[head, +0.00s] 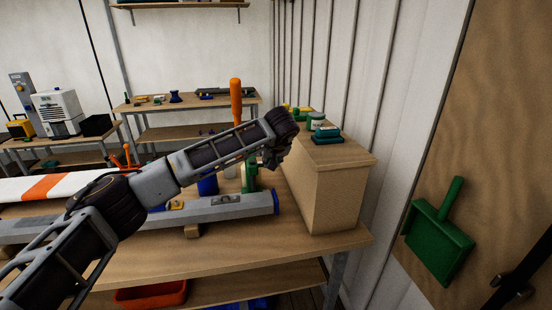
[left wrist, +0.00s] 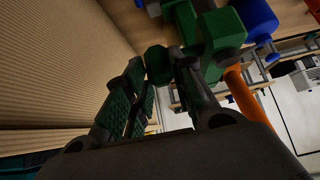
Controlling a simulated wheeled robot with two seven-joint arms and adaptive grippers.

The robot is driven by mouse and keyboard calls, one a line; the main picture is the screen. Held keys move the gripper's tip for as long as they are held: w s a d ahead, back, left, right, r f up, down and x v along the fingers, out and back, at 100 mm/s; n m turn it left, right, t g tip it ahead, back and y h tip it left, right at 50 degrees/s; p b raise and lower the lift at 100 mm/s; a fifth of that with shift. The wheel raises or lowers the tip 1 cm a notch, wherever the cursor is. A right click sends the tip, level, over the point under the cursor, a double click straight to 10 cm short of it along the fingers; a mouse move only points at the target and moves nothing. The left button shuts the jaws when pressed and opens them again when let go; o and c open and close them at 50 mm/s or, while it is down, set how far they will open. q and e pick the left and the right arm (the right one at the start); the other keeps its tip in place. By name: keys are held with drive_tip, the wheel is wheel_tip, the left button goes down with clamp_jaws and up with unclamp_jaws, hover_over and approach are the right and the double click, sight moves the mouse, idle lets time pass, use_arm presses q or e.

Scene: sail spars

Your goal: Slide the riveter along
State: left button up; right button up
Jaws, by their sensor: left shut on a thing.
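The riveter stands at the right end of a grey spar (head: 180,213) with a blue end cap. In the head view its green body (head: 249,174) shows beside the orange lever (head: 236,98), which points up. My left gripper (head: 276,154) reaches in from the left at the riveter's right side; the arm hides part of the tool. In the left wrist view, my left gripper (left wrist: 160,88) is shut on a green knob-like part (left wrist: 157,64) of the riveter. The green body (left wrist: 222,30) and orange lever (left wrist: 242,95) are beyond the fingers. My right gripper is not in view.
A tan box-like cabinet (head: 330,185) stands close right of the spar end and gripper, with jars and small green items on top. The spar rests on wooden blocks (head: 192,231) on a workbench (head: 230,250). The bench front is clear. A green dustpan (head: 438,240) hangs right.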

use_arm(q)
drive_tip(key=shift+w+d+f, duration=0.1)
drive_tip(key=shift+d+f, duration=0.1)
drive_tip(key=shift+d, duration=0.2)
drive_tip(key=shift+w+d+f, duration=0.1)
drive_tip(key=shift+d+f, duration=0.05)
drive_tip(key=shift+d, duration=0.25)
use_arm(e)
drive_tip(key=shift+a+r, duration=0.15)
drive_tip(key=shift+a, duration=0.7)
use_arm(q)
drive_tip(key=o, duration=0.9)
drive_tip(key=shift+o, duration=0.7)
drive_tip(key=v, duration=1.2)
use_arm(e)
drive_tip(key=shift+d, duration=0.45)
use_arm(q)
drive_tip(key=shift+w, duration=0.1)
